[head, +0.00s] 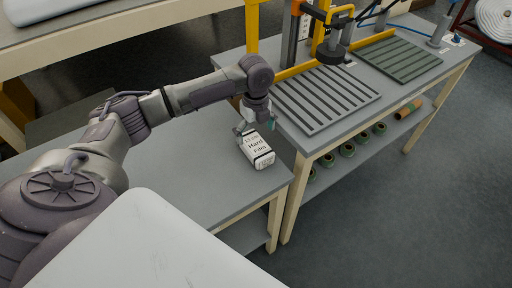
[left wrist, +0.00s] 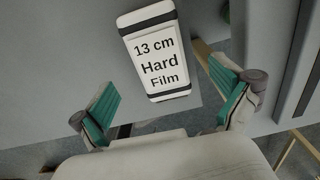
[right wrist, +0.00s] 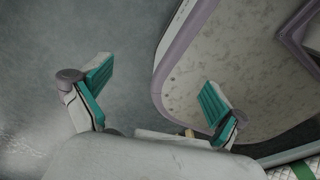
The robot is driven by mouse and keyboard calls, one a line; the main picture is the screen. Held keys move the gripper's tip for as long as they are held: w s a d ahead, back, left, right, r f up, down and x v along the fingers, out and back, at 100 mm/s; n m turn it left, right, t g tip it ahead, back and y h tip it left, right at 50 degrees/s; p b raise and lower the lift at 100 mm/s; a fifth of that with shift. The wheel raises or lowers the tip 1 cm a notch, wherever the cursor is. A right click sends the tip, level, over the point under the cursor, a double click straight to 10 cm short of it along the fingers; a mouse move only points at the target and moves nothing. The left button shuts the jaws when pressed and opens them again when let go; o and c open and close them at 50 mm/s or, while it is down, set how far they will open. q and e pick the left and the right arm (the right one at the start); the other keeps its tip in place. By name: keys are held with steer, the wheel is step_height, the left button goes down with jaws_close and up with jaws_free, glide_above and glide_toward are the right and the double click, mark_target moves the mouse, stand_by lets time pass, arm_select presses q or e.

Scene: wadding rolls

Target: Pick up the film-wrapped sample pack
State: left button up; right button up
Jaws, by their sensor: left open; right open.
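The film-wrapped sample pack (head: 258,152) is a small white block with dark bands, labelled "13 cm Hard Film". It lies near the right front corner of the grey table. My left gripper (head: 249,126) is at the pack's far end in the head view, with teal finger pads. In the left wrist view the pack (left wrist: 155,52) lies ahead of the open left fingers (left wrist: 165,108), with no contact visible there. My right gripper (right wrist: 148,88) is open and empty in the right wrist view, over grey floor and beside a pale, purple-edged body part of mine.
The grey table (head: 218,190) is mostly clear around the pack. A second bench (head: 317,143) stands close to its right, with slatted mats (head: 325,97) and a yellow-framed fixture (head: 330,30). Several green rolls (head: 347,150) sit on its lower shelf. Another table (head: 100,45) stands behind.

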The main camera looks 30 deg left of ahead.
mark_target(255, 144)
arm_select(q)
steer(key=shift+f, duration=0.55)
step_height(255, 144, down, 4)
steer(key=shift+r, duration=0.15)
steer(key=shift+f+p, duration=0.3)
steer(key=shift+f, duration=0.05)
steer(key=shift+c, duration=0.2)
steer(key=c, duration=1.1)
steer(key=shift+c, duration=0.3)
arm_select(e)
steer(key=w, duration=0.2)
steer(key=shift+w+d+r, duration=0.15)
steer(key=shift+w+r, duration=0.2)
arm_select(q)
steer(key=shift+r, duration=0.1)
